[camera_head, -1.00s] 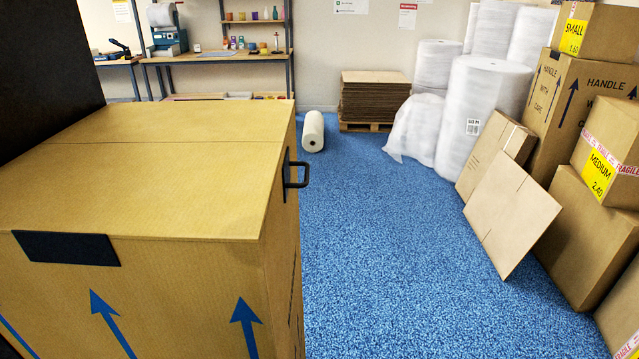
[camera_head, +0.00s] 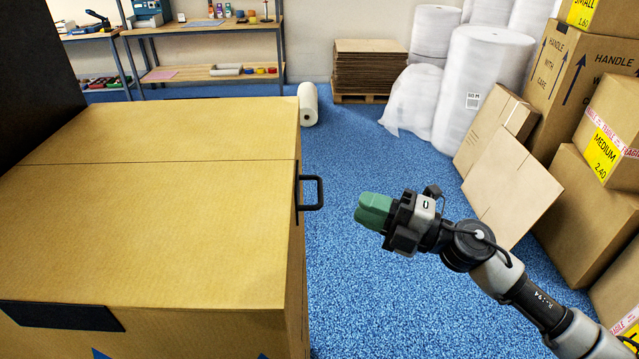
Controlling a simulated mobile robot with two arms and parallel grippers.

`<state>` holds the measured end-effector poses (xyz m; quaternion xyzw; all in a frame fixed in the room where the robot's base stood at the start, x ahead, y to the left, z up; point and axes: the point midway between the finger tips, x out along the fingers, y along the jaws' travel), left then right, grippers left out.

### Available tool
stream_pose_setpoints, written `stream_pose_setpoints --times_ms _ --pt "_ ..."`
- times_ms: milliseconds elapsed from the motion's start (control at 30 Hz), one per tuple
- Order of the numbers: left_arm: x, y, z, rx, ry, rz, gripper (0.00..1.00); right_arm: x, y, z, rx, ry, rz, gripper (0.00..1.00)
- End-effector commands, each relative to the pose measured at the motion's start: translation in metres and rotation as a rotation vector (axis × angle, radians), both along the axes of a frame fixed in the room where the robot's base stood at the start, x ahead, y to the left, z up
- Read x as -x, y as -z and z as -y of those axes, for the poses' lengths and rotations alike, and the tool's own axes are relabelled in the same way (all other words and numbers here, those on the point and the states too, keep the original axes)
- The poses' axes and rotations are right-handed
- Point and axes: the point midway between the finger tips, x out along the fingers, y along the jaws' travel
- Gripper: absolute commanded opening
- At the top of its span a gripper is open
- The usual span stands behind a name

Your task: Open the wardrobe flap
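The wardrobe carton (camera_head: 150,270) is a large brown box on the left, with its top flap (camera_head: 170,205) lying flat and closed. A seam runs across the top. A dark strip (camera_head: 62,316) sits at the flap's near edge, and a black handle (camera_head: 312,193) sticks out from the box's right side. My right gripper (camera_head: 374,211) has green fingers close together and points left at the handle, with a gap of floor between them. I cannot tell from this angle whether the fingers are fully shut. My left gripper is not in view.
A dark panel (camera_head: 38,80) stands at the box's far left. Cartons (camera_head: 577,215) are stacked on the right, with flat cardboard (camera_head: 512,185) leaning on them. The blue floor (camera_head: 370,290) between is clear.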

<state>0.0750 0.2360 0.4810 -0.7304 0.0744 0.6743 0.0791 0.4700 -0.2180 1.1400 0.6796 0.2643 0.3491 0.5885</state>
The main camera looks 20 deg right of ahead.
Motion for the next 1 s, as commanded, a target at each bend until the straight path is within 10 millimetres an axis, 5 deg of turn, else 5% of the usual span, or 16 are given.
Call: stream_pose_setpoints --times_ms 500,900,1000 --pt "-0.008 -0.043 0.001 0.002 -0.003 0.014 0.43 -0.052 -0.017 -0.064 -0.004 0.003 0.000 0.20" --pt "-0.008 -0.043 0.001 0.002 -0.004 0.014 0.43 -0.057 -0.015 -0.069 -0.002 0.003 -0.001 0.20" --pt "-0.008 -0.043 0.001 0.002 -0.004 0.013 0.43 -0.057 -0.015 -0.069 -0.002 0.003 -0.001 0.05"
